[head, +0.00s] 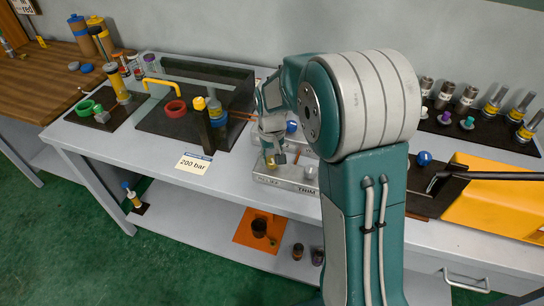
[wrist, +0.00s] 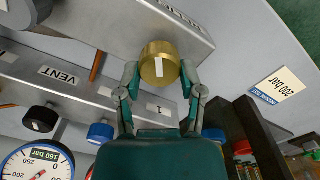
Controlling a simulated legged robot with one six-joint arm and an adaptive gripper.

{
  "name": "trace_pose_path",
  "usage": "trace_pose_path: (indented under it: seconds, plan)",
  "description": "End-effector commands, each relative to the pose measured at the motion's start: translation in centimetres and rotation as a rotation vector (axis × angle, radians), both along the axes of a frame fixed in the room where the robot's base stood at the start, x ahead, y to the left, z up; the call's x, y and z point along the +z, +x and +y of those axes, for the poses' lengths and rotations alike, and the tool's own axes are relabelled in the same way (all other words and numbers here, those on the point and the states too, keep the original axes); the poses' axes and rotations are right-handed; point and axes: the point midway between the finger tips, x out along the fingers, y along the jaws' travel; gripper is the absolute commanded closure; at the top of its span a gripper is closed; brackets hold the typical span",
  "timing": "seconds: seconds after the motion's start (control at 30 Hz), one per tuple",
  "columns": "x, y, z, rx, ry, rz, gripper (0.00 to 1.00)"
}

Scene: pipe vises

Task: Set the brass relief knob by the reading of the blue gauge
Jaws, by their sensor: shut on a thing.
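The brass knob (wrist: 159,62) with a white mark sits on a grey metal block (wrist: 110,25) in the wrist view. My gripper (wrist: 160,76) is shut on the knob, one finger on each side. In the head view my gripper (head: 271,148) is low over the same block (head: 285,181), and the knob is partly hidden. The blue-rimmed gauge (wrist: 38,163) is cut off at the lower left of the wrist view; its window reads 160 bar. A card (wrist: 278,86) with a blue band reads 200 bar and also lies on the bench in the head view (head: 194,163).
A second block (wrist: 85,90) marked VENT carries a black knob (wrist: 41,118) and a blue knob (wrist: 101,132). A dark post (head: 209,130) stands left of my gripper. Several fittings stand on a dark mat (head: 470,125) at the right. The bench front around the card is clear.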

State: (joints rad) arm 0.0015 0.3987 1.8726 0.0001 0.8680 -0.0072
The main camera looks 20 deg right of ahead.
Motion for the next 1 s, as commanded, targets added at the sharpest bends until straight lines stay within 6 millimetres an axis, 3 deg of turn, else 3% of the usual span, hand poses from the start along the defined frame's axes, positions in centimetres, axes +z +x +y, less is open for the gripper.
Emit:
trace_pose_path:
  seconds: [0.6,1.0]
  plan:
    - [-0.37,-0.35,0.21,0.559,0.003,0.012,0.97]
    - [-0.38,-0.41,0.23,0.764,0.004,0.012,0.98]
